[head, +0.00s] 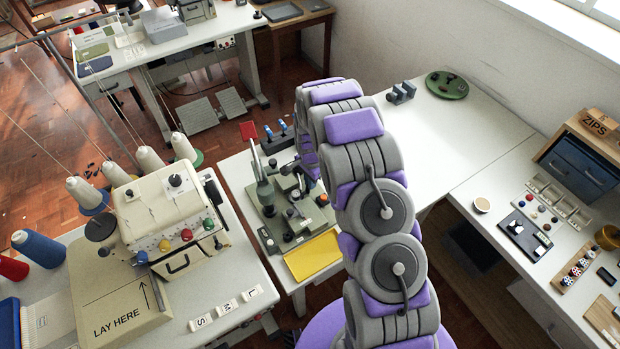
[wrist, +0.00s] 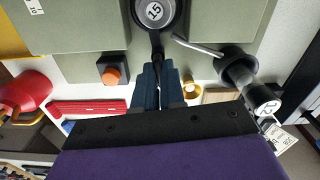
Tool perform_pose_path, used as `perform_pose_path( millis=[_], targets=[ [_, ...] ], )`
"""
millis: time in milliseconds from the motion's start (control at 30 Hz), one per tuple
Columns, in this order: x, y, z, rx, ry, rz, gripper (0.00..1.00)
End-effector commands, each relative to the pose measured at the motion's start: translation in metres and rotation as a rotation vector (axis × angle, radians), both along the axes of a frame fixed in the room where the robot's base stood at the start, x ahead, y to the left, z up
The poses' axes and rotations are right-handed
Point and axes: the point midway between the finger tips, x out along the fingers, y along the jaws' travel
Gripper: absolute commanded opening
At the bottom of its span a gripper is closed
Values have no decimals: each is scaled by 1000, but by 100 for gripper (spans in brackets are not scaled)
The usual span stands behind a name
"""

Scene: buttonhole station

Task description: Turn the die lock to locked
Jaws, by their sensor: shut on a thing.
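In the wrist view, my gripper (wrist: 158,92) has its blue-grey jaws shut on a thin dark lever (wrist: 157,51). The lever's end is hidden between the jaws. In the head view, the grey-green buttonhole station (head: 292,215) stands on a white table, and my purple and grey arm reaches over its right side.
In the wrist view, an orange button (wrist: 111,76) sits left of the jaws, and a black cylinder with a metal rod (wrist: 240,62) is close at right. A red bar (wrist: 85,110) lies lower left. In the head view, a yellow tray (head: 314,257) lies before the station.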

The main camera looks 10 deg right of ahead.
Motion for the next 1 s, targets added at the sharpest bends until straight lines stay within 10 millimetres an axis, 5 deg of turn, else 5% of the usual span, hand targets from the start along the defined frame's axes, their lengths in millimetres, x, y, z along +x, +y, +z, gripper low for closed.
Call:
perform_pose_path(
  millis=[867,900,1000],
  targets=[
    [-1,0,1,0,-3,-167,0],
    [0,0,1,1,-4,-167,10],
    [-1,0,1,0,-3,-166,20]
  ],
)
